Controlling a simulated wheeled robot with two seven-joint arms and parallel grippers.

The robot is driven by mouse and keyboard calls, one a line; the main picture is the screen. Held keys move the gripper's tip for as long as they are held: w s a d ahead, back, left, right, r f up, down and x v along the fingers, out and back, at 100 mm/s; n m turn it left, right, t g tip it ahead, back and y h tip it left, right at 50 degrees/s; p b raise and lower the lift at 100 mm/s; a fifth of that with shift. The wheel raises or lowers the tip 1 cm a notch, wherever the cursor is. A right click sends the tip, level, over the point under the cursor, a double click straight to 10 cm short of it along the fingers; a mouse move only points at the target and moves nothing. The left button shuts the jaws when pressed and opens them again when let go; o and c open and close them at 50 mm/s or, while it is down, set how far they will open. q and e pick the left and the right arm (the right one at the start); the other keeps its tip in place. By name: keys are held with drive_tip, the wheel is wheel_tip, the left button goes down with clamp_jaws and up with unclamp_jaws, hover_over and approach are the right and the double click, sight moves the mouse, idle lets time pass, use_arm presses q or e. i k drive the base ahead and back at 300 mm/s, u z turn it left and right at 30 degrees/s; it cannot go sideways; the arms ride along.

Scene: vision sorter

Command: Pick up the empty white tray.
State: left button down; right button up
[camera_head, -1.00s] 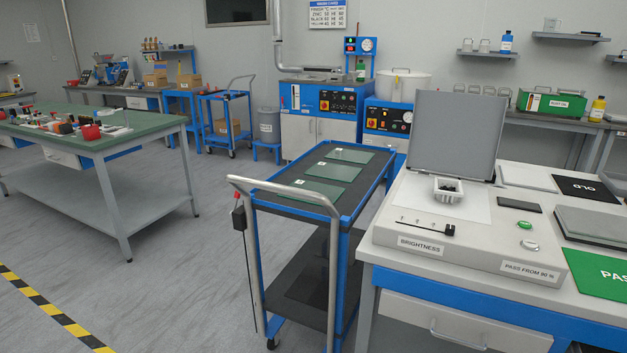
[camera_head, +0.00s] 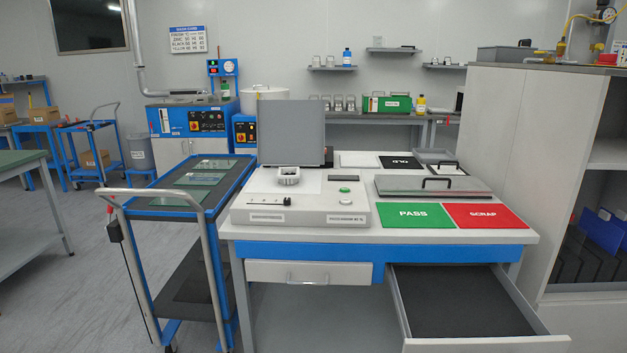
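No clearly empty white tray can be made out. A small white square container (camera_head: 289,181) stands on the light box of the inspection station and appears to hold something dark. A flat white rectangle (camera_head: 359,160) lies at the back of the table beside the black OLD mat (camera_head: 400,162); I cannot tell whether it is a tray or a mat. Neither of my grippers is in view.
The white worktable (camera_head: 380,236) carries a green PASS mat (camera_head: 415,214), a red SCRAP mat (camera_head: 486,216) and a grey handled lid (camera_head: 400,186). An open, dark-lined drawer (camera_head: 462,303) juts out below. A blue cart (camera_head: 150,214) with glass plates stands left, a cabinet (camera_head: 527,150) right.

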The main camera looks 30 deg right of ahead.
sight(289, 176)
drive_tip(key=z, duration=0.85)
drive_tip(key=i, duration=1)
drive_tip(key=z, duration=0.1)
drive_tip(key=k, duration=0.45)
drive_tip(key=u, duration=0.7)
